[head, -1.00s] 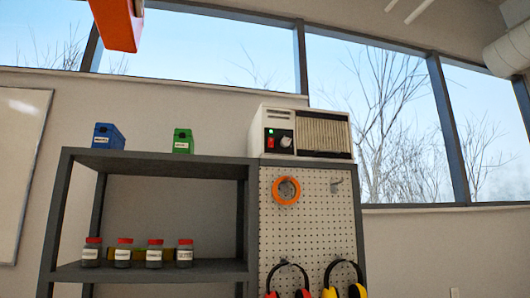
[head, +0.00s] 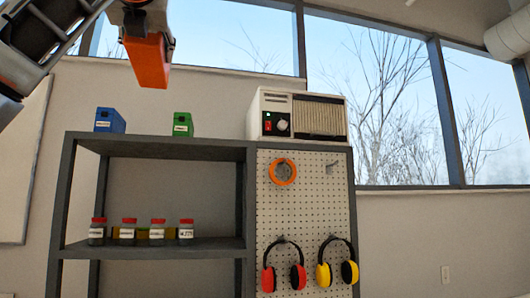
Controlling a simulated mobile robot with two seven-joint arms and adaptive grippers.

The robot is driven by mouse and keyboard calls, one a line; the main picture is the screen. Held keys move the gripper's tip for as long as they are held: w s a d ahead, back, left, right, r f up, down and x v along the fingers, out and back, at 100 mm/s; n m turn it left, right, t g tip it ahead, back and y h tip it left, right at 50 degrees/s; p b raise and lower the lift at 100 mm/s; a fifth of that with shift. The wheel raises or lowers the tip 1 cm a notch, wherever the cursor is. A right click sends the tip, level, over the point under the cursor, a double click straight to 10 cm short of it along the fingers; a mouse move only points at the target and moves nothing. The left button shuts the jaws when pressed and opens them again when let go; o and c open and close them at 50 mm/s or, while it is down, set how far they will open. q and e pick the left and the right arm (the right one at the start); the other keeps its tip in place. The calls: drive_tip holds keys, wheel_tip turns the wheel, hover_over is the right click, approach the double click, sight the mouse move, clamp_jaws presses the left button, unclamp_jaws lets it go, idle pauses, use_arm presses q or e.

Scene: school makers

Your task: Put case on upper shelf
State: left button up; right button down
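An orange case (head: 148,62) hangs in the air at the upper left of the head view. My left gripper (head: 138,18) is shut on its top end, with the arm coming in from the left. The case is above the grey upper shelf (head: 155,147) in the picture, apart from it. A blue case (head: 110,121) and a green case (head: 183,125) stand on that shelf with a gap between them. My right gripper is not in view.
A white heater-like box (head: 298,115) stands right of the shelf, above a pegboard (head: 305,200) with orange tape (head: 283,171) and two pairs of earmuffs (head: 338,262). Several red-lidded jars (head: 158,230) stand on the lower shelf (head: 160,249). The upper shelf is bare right of the green case.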

use_arm(q)
drive_tip(key=w+d+f+m+h, duration=0.1)
drive_tip(key=w+d+f, duration=0.2)
drive_tip(key=w+f, duration=0.9)
drive_tip(key=w+d+f+m+h, duration=0.1)
drive_tip(key=w+d+f, duration=0.1)
drive_tip(key=w+f, duration=0.95)
wheel_tip(320, 180, down, 28)
drive_tip(key=w+d+r+h, duration=0.1)
drive_tip(key=w+d+h, duration=0.1)
drive_tip(key=s+a+f, duration=0.1)
drive_tip(key=s+f, duration=0.3)
drive_tip(key=f, duration=0.4)
drive_tip(key=s+a+f+m, duration=0.1)
drive_tip(key=s+f, duration=0.3)
drive_tip(key=f, duration=0.5)
drive_tip(key=s+a+f, duration=0.1)
drive_tip(key=s+f, duration=0.4)
drive_tip(key=f, duration=0.3)
drive_tip(key=s+a+f, duration=0.1)
drive_tip(key=s+f, duration=0.2)
drive_tip(key=s, duration=0.4)
drive_tip(key=s+a+f, duration=0.1)
drive_tip(key=s+f, duration=0.2)
drive_tip(key=s, duration=0.5)
drive_tip(key=s+a+f+h, duration=0.1)
drive_tip(key=s+f, duration=0.2)
drive_tip(key=s, duration=0.5)
drive_tip(key=shift+a+f+t, duration=0.35)
drive_tip(key=shift+a+t, duration=0.05)
